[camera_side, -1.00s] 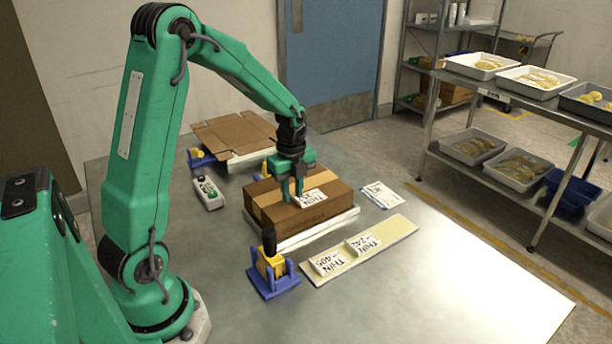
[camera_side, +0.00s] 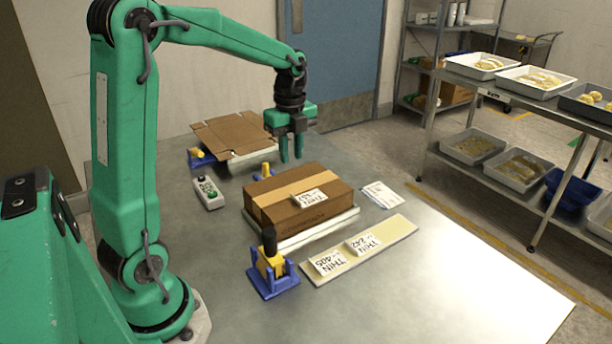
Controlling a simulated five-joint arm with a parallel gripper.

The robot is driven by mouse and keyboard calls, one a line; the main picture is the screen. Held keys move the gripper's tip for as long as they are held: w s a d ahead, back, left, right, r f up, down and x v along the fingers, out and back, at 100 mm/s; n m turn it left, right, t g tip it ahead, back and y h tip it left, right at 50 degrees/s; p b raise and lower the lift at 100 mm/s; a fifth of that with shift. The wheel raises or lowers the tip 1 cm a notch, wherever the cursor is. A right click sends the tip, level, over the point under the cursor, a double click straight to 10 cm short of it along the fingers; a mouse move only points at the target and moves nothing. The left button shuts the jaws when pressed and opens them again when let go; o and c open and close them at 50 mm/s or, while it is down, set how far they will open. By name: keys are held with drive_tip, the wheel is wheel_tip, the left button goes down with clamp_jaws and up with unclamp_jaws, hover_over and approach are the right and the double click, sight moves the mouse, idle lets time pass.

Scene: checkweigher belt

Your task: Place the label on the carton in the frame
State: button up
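The brown carton (camera_side: 285,211) sits closed on a white platform, with a tan tape strip along its top. A white label (camera_side: 309,198) with dark print lies on the carton's top, towards its right front part. A printed frame around the label cannot be made out at this size. My gripper (camera_side: 291,157) hangs above and behind the carton, clear of the label, fingers pointing down. A gap shows between its fingers, and nothing is held. Two more labels, one on the left (camera_side: 327,262) and one on the right (camera_side: 363,243), lie on a pale strip (camera_side: 402,233).
A blue and yellow clamp with a black handle (camera_side: 270,263) stands in front of the carton. A flattened carton (camera_side: 234,133) lies behind. A button box (camera_side: 208,192) is at left, and papers (camera_side: 381,195) lie at right. The table's right front is clear.

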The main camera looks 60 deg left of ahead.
drive_tip(key=shift+r, duration=0.5)
drive_tip(key=shift+d, duration=0.1)
drive_tip(key=s+d+r+n+t, duration=0.4)
drive_tip(key=s+d+n, duration=1)
drive_tip(key=n, duration=0.4)
drive_tip(key=shift+s+t, duration=0.8)
